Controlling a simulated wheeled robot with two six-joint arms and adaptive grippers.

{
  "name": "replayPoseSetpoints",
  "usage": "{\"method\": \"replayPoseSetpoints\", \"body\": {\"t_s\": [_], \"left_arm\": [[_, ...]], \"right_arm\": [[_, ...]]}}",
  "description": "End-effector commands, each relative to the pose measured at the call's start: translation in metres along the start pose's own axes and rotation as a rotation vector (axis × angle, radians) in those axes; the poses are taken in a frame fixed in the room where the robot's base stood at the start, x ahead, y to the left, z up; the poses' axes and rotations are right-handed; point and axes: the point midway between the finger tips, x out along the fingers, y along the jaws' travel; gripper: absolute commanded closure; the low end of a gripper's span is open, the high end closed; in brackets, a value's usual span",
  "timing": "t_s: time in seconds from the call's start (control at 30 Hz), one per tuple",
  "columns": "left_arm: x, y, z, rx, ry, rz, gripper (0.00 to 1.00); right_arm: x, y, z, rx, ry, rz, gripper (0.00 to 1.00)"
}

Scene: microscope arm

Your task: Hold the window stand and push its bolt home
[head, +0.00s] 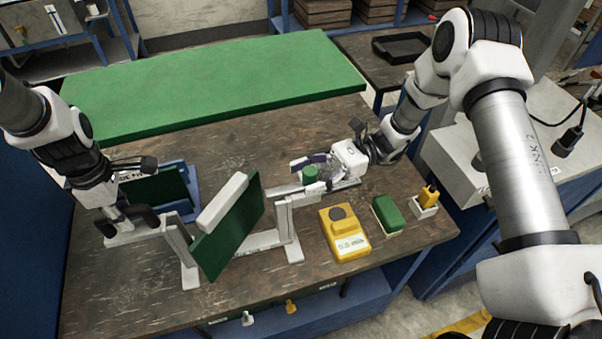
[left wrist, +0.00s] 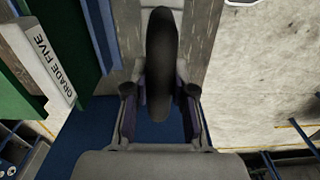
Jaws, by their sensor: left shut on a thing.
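The window stand is a pale metal frame (head: 287,225) on the wooden table, with a tilted dark green panel (head: 232,236) and a white bar on the panel's upper edge. A black handle (head: 143,217) sits at its left end; it also shows in the left wrist view (left wrist: 160,70). My left gripper (head: 122,217) is shut on this handle, one finger on each side. A round green knob (head: 310,174) stands on a pale rail at the stand's right. My right gripper (head: 312,170) is at this knob; whether its fingers touch it, I cannot tell. The bolt itself is not clearly visible.
A yellow box (head: 344,236), a green block (head: 387,214) and a white holder (head: 426,208) with a yellow item stand at the front right. A blue-framed panel (head: 190,178) is behind my left gripper. The green mat (head: 210,80) at the back is clear.

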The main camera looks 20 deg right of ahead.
Motion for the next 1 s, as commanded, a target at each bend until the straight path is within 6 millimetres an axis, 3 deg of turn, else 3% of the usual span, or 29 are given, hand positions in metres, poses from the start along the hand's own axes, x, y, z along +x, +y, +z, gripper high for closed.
{"method": "replayPoseSetpoints", "body": {"t_s": [0.27,0.37,0.7,0.83,1.0], "left_arm": [[0.000,0.000,0.000,0.001,0.000,0.001,1.00],[0.000,0.000,0.000,0.001,0.001,0.001,1.00],[0.000,0.000,0.000,0.001,0.001,0.001,1.00],[0.000,0.000,0.000,0.001,0.001,0.001,1.00],[0.000,0.000,0.000,0.001,0.001,0.001,1.00]], "right_arm": [[-0.006,-0.001,0.000,-0.001,-0.001,-0.003,0.42],[-0.022,-0.001,0.000,-0.003,-0.001,-0.005,0.42],[-0.104,-0.001,-0.001,-0.002,0.001,-0.003,0.42],[-0.118,-0.001,0.000,0.000,0.000,-0.001,0.42],[-0.121,0.000,0.000,0.001,0.001,0.000,0.42]]}}
